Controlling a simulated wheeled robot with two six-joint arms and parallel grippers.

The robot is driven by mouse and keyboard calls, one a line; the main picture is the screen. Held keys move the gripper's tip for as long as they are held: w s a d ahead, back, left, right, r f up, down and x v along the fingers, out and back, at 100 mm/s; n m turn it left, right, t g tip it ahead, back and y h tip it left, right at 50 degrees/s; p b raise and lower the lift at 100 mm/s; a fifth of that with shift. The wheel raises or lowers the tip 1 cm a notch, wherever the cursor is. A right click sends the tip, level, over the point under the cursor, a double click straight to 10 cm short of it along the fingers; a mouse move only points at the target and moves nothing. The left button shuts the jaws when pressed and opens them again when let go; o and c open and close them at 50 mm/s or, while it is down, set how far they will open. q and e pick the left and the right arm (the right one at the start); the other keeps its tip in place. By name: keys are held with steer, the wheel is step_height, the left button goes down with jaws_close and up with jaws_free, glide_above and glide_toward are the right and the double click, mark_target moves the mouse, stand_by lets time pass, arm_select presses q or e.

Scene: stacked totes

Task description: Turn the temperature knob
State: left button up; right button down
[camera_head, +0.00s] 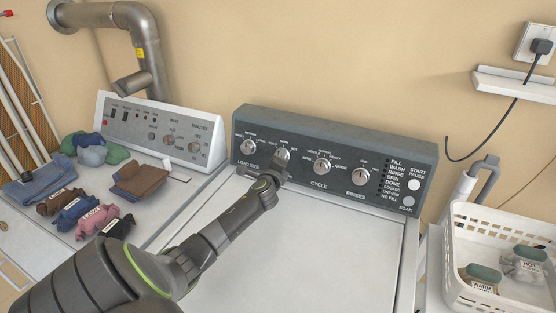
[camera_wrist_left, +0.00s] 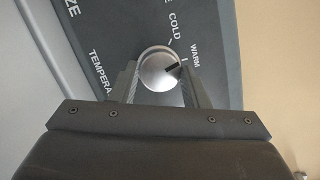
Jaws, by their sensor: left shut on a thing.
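The temperature knob (camera_wrist_left: 155,66) is a round silver dial on the washer's dark control panel (camera_wrist_left: 210,25). In the left wrist view its dark pointer mark faces the WARM side, with COLD above. In the head view the knob (camera_head: 283,154) shows just past my gripper, second from the left on the panel. My left gripper (camera_head: 276,166) comes from the front left and is shut on the knob. In the wrist view the fingers of this gripper (camera_wrist_left: 160,84) stand on either side of the knob. My right gripper is not in view.
Other knobs, such as the cycle knob (camera_head: 322,167), sit along the panel. A second machine (camera_head: 165,135) at left holds folded cloths. A white basket (camera_head: 500,220) stands at right, and a cord (camera_head: 485,140) hangs from the outlet. The washer lid (camera_head: 320,250) is clear.

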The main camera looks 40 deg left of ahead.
arm_select(q)
steer(key=shift+r+n+g+p, duration=0.1)
steer(key=shift+n+g+p, duration=0.45)
steer(key=shift+n, duration=1.35)
steer(key=shift+r+n+g+p, duration=0.1)
steer(key=shift+n+g+p, duration=0.4)
steer(key=shift+n, duration=1.4)
steer(key=o, duration=1)
steer(key=shift+c, duration=0.2)
steer(key=shift+d, duration=0.1)
steer(key=b+v, duration=0.2)
steer(key=v, duration=1.5)
steer(key=shift+s, duration=0.2)
